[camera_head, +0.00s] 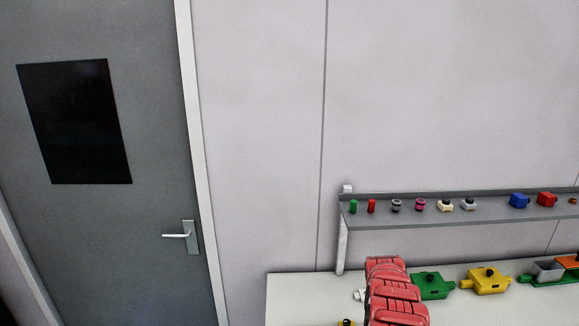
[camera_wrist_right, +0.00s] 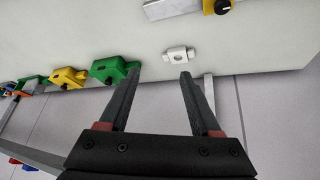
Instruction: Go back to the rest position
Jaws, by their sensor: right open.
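My right gripper (camera_wrist_right: 160,75) is open, with nothing between its two dark fingers. It is above the white table (camera_wrist_right: 275,40). A small white part with a round hole (camera_wrist_right: 179,54) lies on the table just beyond the fingertips, apart from them as far as I can tell. In the head view a red arm segment of mine (camera_head: 394,290) reaches over the table and hides part of it; the gripper itself does not show there. My left gripper is in neither view.
A green part (camera_head: 432,286) and a yellow part (camera_head: 489,281) stand on the table right of my arm. A grey shelf (camera_head: 460,215) above holds small coloured pieces. A grey door (camera_head: 100,230) is at left. The wall between door and shelf is bare.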

